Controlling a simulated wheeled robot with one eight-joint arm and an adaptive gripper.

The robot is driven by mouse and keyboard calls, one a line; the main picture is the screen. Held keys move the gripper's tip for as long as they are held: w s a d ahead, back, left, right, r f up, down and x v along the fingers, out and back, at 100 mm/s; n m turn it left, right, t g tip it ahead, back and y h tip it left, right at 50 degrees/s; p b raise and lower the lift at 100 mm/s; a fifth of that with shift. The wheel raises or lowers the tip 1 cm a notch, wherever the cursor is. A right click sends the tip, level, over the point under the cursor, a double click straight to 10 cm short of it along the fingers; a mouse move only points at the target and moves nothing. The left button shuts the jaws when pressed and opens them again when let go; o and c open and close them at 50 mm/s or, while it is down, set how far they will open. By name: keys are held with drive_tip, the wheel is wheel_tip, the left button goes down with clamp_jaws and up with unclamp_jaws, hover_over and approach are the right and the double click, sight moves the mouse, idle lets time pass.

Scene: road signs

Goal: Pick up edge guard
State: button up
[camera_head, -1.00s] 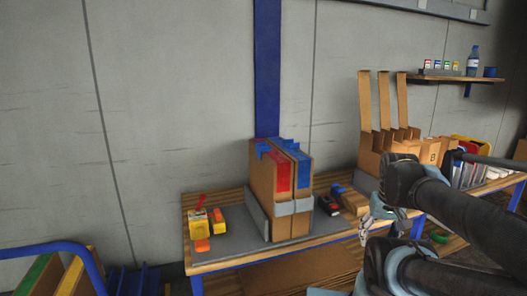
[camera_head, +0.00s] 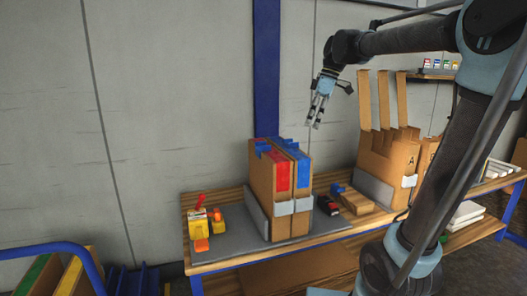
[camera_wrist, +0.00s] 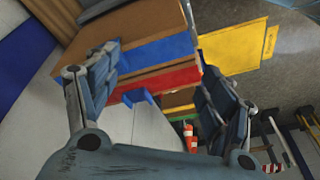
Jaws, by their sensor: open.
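Two upright cardboard packs (camera_head: 260,190) stand side by side on the table, one with a red strip and one with a blue strip. Small blue bracket-like pieces (camera_head: 263,147) sit at their top; these look like edge guards, but I cannot tell for certain. In the wrist view a blue piece (camera_wrist: 140,97) shows near the red strip. My gripper (camera_head: 315,114) is open and empty, raised above and to the right of the packs, pointing down. In the wrist view its fingers (camera_wrist: 158,66) are spread, with the packs beyond them and no contact visible.
A yellow tape dispenser (camera_head: 203,226) stands left of the packs on the grey mat. A small dark and red item (camera_head: 328,205) and a wooden block (camera_head: 356,202) lie to the right. Tall cardboard boxes (camera_head: 390,160) stand farther right. The air above the packs is clear.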

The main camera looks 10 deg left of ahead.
drive_tip(key=w+a+r+n+g, duration=0.1)
drive_tip(key=w+a+r+n, duration=0.2)
drive_tip(key=a, duration=0.3)
drive_tip(key=w+a+r+n, duration=0.3)
drive_tip(key=a+r, duration=0.1)
drive_tip(key=a, duration=0.2)
approach(263, 150)
drive_tip(key=shift+n+g+y, duration=0.3)
drive_tip(key=shift+y, duration=0.1)
drive_tip(key=a+f, duration=0.1)
drive_tip(key=f, duration=0.1)
drive_tip(key=w+a+f, duration=0.1)
drive_tip(key=f, duration=0.1)
drive_tip(key=w+a+f, duration=0.1)
drive_tip(key=f, duration=0.1)
drive_tip(key=shift+f, duration=0.35)
drive_tip(key=c, duration=1.1)
